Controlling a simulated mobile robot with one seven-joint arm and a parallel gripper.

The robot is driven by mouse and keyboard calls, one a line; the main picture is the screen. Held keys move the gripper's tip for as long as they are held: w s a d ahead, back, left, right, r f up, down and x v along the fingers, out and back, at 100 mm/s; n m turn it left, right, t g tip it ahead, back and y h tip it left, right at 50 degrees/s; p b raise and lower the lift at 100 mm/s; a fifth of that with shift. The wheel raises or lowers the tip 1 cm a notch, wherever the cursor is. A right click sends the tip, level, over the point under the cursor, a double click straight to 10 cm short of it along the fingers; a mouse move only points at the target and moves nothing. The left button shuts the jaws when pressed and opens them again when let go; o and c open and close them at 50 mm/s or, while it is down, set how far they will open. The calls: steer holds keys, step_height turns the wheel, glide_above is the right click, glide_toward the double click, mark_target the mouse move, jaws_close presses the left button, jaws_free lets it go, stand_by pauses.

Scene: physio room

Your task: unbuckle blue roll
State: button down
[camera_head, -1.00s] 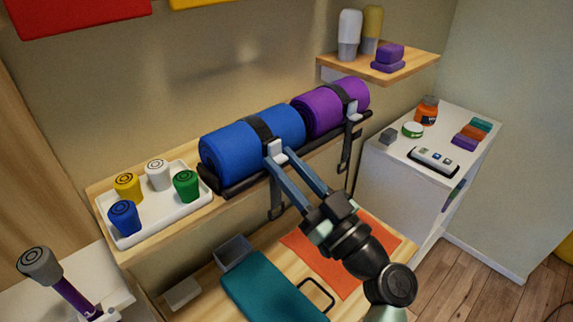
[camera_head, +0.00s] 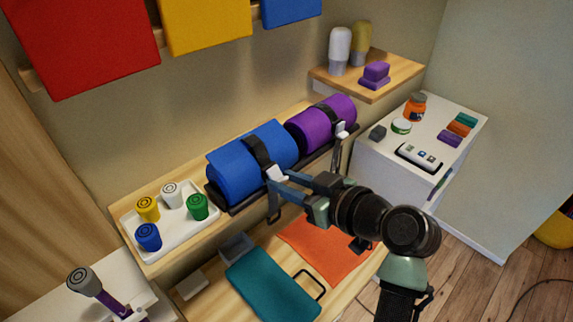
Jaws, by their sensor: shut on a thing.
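The blue roll (camera_head: 228,170) lies on its side in a black cradle on the wooden shelf. A black strap (camera_head: 258,151) runs over it, with a pale buckle (camera_head: 276,173) at its front. My gripper (camera_head: 279,178) reaches in from the right, its blue-grey fingers closed at the buckle. The fingers hide part of the buckle, and I cannot tell whether it is undone. A strap end hangs below the shelf edge under the fingers.
A purple roll (camera_head: 322,124) with its own strap lies just right of the blue roll. A white tray (camera_head: 176,248) with several coloured cups stands to the left. Below are a teal pad (camera_head: 272,287) and an orange mat (camera_head: 318,246). A white cabinet (camera_head: 385,165) stands at right.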

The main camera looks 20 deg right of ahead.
step_height(320, 180, up, 3)
steer(key=g+p, duration=0.2)
steer(key=p, duration=0.1)
steer(key=g+h+p, duration=0.1)
steer(key=g+p, duration=0.1)
steer(key=p, duration=0.1)
steer(key=shift+w+f+h+p, duration=0.1)
steer(key=shift+f+h+p, duration=0.1)
steer(key=shift+h+p, duration=0.15)
steer(key=g+p, duration=0.2)
steer(key=p, duration=0.1)
steer(key=shift+w+a+r+h, duration=0.1)
steer(key=shift+r+h, duration=0.05)
steer(key=shift+h, duration=0.2)
steer(key=shift+g+p, duration=0.4)
steer(key=shift+p, duration=0.05)
steer(key=c, duration=0.6)
jaws_free()
steer(key=shift+w, duration=0.1)
